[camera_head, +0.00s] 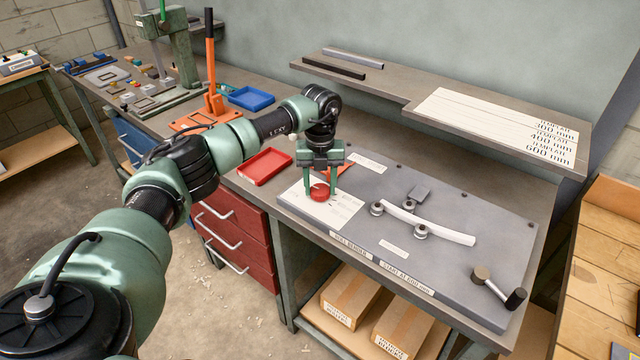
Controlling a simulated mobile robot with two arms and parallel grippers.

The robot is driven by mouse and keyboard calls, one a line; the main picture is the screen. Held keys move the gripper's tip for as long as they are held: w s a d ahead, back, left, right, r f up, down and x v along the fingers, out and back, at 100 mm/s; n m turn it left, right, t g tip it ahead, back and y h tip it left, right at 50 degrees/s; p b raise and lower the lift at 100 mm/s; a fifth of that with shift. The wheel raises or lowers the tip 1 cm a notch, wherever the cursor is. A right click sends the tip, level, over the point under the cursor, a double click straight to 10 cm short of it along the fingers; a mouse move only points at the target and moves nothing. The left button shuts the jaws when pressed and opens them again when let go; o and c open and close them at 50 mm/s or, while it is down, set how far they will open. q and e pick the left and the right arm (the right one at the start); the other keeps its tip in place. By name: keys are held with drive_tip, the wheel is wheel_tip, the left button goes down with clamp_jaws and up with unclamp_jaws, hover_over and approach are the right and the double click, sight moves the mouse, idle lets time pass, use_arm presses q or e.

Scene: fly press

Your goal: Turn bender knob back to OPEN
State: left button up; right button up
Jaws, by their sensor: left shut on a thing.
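The red bender knob (319,192) sits on a white paper or plate (340,214) at the left end of the grey bender plate (470,259). My left gripper (320,190) reaches down over the knob, with a green finger on each side of it, shut on it. A pale curved bar (432,224) lies among the rollers (377,208) in the middle of the bender plate. A crank with a black grip (515,298) stands at the plate's right front. Any OPEN marking by the knob is too small to read. My right gripper is not in view.
A red tray (265,166) and a blue tray (250,98) lie behind and left of the knob. An orange lever press (210,70) stands further back. A raised shelf (420,90) with dark bars and template sheets runs along the wall. Cardboard boxes (345,296) sit below the bench.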

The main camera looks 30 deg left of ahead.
sight(320, 189)
use_arm(q)
drive_tip(key=shift+w+a+r+n, duration=0.1)
drive_tip(key=shift+r+n, duration=0.05)
drive_tip(key=shift+n, duration=0.55)
drive_tip(key=o, duration=1.4)
wheel_tip(320, 189, up, 7)
drive_tip(key=shift+f+b, duration=0.2)
drive_tip(key=shift+b, duration=0.7)
drive_tip(key=shift+r, duration=0.55)
